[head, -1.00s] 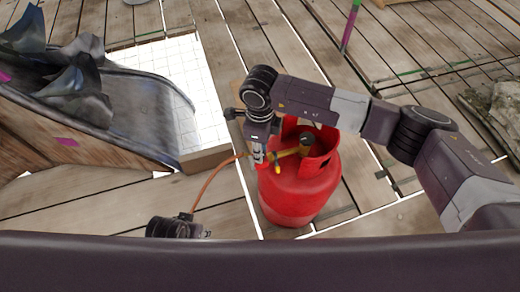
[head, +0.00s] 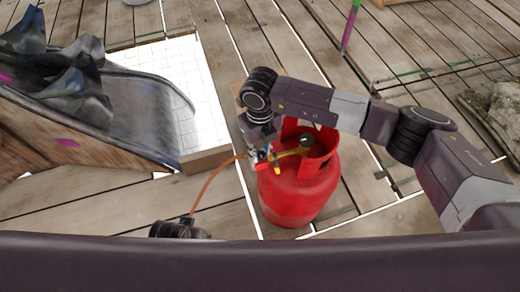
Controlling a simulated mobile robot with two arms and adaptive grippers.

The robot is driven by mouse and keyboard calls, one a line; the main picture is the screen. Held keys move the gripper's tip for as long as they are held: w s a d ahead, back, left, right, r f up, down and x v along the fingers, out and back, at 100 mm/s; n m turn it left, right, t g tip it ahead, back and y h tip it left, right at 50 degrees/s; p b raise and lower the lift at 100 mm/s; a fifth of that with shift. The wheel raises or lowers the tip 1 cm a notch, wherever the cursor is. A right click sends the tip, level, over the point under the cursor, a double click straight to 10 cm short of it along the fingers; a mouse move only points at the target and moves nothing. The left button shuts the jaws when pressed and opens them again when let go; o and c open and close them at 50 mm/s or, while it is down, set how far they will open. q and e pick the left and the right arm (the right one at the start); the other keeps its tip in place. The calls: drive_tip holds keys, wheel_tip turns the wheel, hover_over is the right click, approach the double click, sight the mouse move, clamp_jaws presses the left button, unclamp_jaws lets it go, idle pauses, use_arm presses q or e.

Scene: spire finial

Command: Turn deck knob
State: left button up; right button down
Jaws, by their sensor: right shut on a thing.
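A red gas cylinder (head: 300,200) stands upright on the deck in the middle of the head view, with a red collar around its top. A brass valve (head: 290,154) with a dark round end sits inside the collar. A small red knob (head: 263,164) shows at the left end of the valve. My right gripper (head: 257,158) reaches down from above at the cylinder's left side and is shut on this knob; its fingertips are small and partly hidden. A dark part that looks like my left gripper (head: 180,229) shows at the bottom edge; its fingers cannot be made out.
An orange hose (head: 208,184) runs from the valve down to the left. A slide-like chute (head: 140,110) with dark crumpled cloth (head: 82,85) fills the left side. A white tiled panel (head: 190,75) lies behind it. A rock (head: 495,110) is at the right.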

sight(260, 154)
idle(0.5)
drive_tip(key=c, duration=1.7)
unclamp_jaws()
wheel_tip(260, 154, up, 12)
